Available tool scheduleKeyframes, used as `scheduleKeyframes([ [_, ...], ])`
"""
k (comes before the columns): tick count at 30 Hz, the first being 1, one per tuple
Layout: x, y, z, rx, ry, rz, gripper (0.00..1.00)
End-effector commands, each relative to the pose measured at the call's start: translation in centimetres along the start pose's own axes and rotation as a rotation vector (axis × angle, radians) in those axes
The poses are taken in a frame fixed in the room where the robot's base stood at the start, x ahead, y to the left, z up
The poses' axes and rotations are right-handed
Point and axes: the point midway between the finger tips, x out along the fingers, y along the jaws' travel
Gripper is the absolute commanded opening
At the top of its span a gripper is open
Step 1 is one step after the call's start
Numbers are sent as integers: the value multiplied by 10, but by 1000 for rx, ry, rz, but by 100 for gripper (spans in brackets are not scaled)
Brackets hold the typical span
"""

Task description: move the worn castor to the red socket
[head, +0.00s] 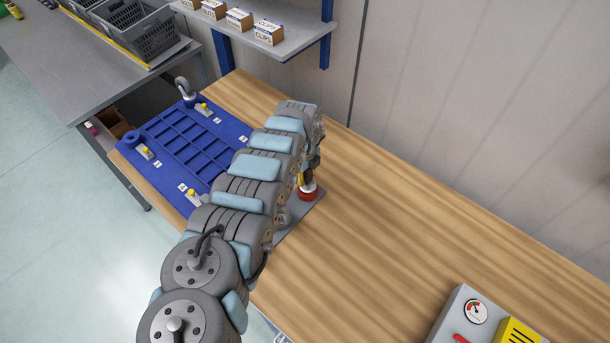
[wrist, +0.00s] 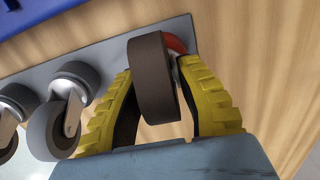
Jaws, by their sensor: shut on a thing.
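My gripper (wrist: 155,100) has two ribbed yellow fingers, shut on the worn castor (wrist: 153,80), which has a dark brown wheel. The wheel stands between the fingers in the wrist view. The red socket (wrist: 175,44) shows as a red edge just behind the wheel, mostly hidden by it. In the head view a red round part (head: 308,194) sits at the grey plate, right below my gripper (head: 304,181), which my arm largely hides. I cannot tell whether the castor touches the socket.
Several grey-wheeled castors (wrist: 62,115) stand left of my gripper on the grey plate (wrist: 120,52). A blue board (head: 180,150) with yellow clips lies left of my arm. A gauge box (head: 465,318) stands at the lower right. The wooden bench (head: 410,230) between is clear.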

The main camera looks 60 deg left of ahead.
Motion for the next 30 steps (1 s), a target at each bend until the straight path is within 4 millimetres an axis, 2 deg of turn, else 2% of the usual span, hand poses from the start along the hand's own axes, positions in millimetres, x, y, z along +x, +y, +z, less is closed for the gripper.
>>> scheduleKeyframes([
  [13,4,0,0,0,-1,-1,0],
  [14,4,0,0,0,-1,-1,38],
  [16,4,0,0,0,-1,-1,58],
  [17,4,0,0,0,-1,-1,61],
  [30,0,0,0,1,0,0,61],
])
